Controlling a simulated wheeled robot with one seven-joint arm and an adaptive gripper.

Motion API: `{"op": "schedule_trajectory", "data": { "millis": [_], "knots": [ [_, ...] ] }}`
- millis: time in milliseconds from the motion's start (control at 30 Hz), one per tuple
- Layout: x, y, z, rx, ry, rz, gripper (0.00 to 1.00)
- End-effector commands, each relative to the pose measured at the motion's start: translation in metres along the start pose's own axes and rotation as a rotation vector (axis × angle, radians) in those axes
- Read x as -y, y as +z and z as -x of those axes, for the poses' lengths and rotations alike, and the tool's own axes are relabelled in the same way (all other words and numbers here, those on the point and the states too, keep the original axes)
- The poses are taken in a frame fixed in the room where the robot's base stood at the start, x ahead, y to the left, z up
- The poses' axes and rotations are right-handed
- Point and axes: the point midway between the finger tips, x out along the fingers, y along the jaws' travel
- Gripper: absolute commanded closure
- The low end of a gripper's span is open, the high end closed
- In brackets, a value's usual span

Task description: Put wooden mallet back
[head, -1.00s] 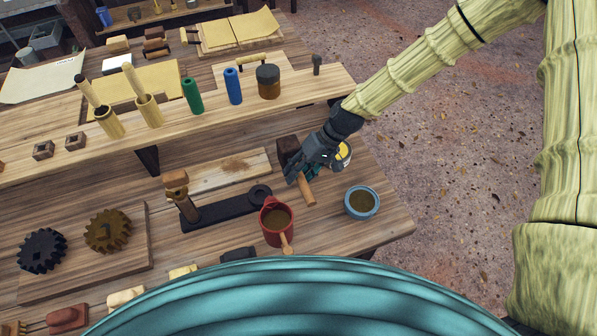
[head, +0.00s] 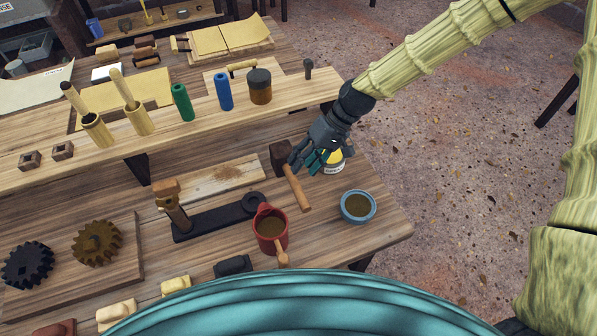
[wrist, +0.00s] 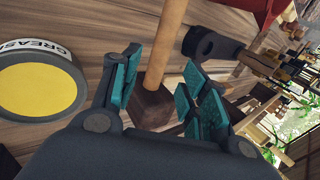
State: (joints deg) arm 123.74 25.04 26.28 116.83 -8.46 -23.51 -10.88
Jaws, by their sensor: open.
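A wooden mallet (head: 299,192) with a dark block head and pale handle lies on the bench, its handle pointing toward the front. My gripper (head: 308,163) is open at the mallet, close to the head end. In the wrist view the handle (wrist: 165,45) runs between the spread teal fingers (wrist: 160,88), and the dark head (wrist: 150,108) is partly hidden by my gripper. I cannot tell whether a finger touches it. A dark stand (head: 215,220) with a ring at its right end lies left of the mallet; a second mallet (head: 172,205) stands upright at its left end.
A yellow-lidded grease tin (head: 333,163) is close beside my gripper. A raised shelf (head: 200,127) with bottles runs behind. The bench's right edge is near.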

Motion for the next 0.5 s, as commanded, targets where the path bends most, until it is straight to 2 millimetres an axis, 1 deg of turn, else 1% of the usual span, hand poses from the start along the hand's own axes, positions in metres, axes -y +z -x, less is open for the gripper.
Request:
{"op": "schedule_trajectory", "data": {
  "millis": [300,500],
  "knots": [
    [-0.001,0.000,0.037,-0.002,0.000,0.000,0.56],
    [0.000,0.000,0.050,0.000,0.000,0.000,0.56]
  ]
}}
